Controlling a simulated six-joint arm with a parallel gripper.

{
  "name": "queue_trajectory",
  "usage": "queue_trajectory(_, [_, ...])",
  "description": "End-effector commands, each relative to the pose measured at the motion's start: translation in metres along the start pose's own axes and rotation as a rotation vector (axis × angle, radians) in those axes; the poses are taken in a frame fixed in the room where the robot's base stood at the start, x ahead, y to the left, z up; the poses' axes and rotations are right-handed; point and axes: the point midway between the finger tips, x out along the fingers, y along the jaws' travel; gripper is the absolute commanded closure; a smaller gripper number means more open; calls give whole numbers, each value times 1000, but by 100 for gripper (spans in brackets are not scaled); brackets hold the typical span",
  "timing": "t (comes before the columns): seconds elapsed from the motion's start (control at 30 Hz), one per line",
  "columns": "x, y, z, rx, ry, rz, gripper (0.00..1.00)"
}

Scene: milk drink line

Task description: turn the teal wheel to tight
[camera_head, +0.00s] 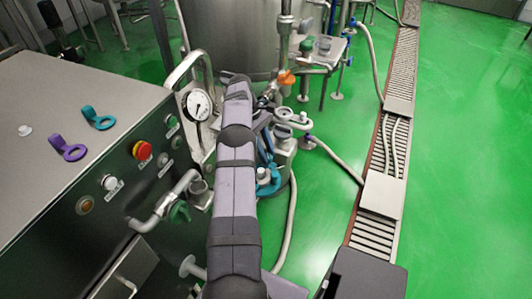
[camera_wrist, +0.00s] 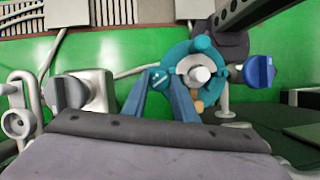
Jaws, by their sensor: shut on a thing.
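The teal wheel (camera_wrist: 180,56) shows in the wrist view, a ring with stubby knobs around a pale round hub (camera_wrist: 200,75). My gripper (camera_wrist: 162,82) has its two blue-grey fingers on either side of one teal knob at the wheel's left edge and is shut on it. In the head view my arm covers much of the wheel (camera_head: 268,187), and only part of its teal rim shows beside the arm. The exact contact of the fingers is hidden there. I see no mark that tells how tight the wheel is.
A dark blue knob (camera_wrist: 258,71) sits close to the wheel's right. A steel cabinet (camera_head: 60,150) with buttons and a pressure gauge (camera_head: 198,104) stand left of my arm. Hoses and a floor drain (camera_head: 383,195) lie to the right, with open green floor beyond.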

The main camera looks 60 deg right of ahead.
Motion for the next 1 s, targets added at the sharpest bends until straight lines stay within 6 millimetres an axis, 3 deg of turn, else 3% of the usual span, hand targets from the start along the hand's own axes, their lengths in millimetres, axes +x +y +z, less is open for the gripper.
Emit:
queue_trajectory(0.97, [0,0,-1,66,3,-28,97])
queue_trajectory(1.0, [0,0,-1,66,3,-28,65])
